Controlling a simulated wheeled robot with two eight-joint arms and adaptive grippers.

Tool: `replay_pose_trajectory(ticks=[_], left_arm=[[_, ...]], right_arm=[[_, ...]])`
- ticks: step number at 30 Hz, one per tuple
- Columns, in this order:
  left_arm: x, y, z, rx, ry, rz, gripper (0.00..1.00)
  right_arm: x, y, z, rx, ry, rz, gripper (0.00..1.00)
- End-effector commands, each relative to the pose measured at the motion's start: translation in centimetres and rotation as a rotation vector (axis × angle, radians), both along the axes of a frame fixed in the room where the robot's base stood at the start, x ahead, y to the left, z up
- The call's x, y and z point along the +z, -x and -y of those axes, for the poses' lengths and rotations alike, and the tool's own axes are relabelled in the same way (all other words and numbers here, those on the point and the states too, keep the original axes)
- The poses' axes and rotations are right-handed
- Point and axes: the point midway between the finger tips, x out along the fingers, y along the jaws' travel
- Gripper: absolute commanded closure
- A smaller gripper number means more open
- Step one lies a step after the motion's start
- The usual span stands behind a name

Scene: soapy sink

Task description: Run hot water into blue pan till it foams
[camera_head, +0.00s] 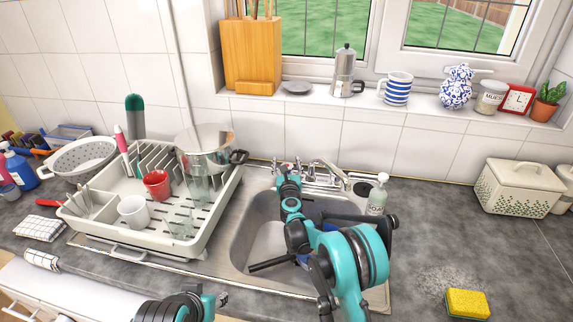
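The blue pan (303,261) is in the sink (245,232). Most of it is hidden behind my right arm, and I cannot see inside it. A dark handle-like bar sticks out to the left beside it. My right gripper (285,168) is at the back edge of the sink, close to the left part of the chrome tap (325,171). It is small and partly covered by my arm, so I cannot tell whether it touches a tap handle or is open. No water stream or foam is visible. My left arm shows at the bottom edge; its fingers are not clear.
A soap bottle (377,196) stands right of the tap. A yellow sponge (467,303) lies on the right counter, which is mostly clear.

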Motion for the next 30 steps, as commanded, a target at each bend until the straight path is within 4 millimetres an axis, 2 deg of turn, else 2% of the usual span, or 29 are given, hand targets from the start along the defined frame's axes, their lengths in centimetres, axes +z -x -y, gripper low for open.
replay_pose_trajectory(ticks=[1,6,15,23,30], left_arm=[[0.0,0.0,0.0,0.0,0.0,0.0,0.6],[0.0,0.0,0.0,0.0,0.0,0.0,0.6],[0.0,0.0,0.0,0.0,0.0,0.0,0.6],[-0.04,0.0,0.0,0.0,0.0,0.0,0.6],[-0.34,0.0,0.0,0.0,0.0,0.0,0.6]], right_arm=[[0.01,0.01,0.0,0.0,0.0,0.0,0.49],[0.01,0.02,0.0,0.0,0.0,0.0,0.92],[0.01,0.02,0.0,0.0,0.0,0.0,0.97],[0.01,-0.01,0.04,0.015,0.001,0.0,0.97],[-0.01,0.01,-0.44,0.207,0.001,0.0,0.97]])
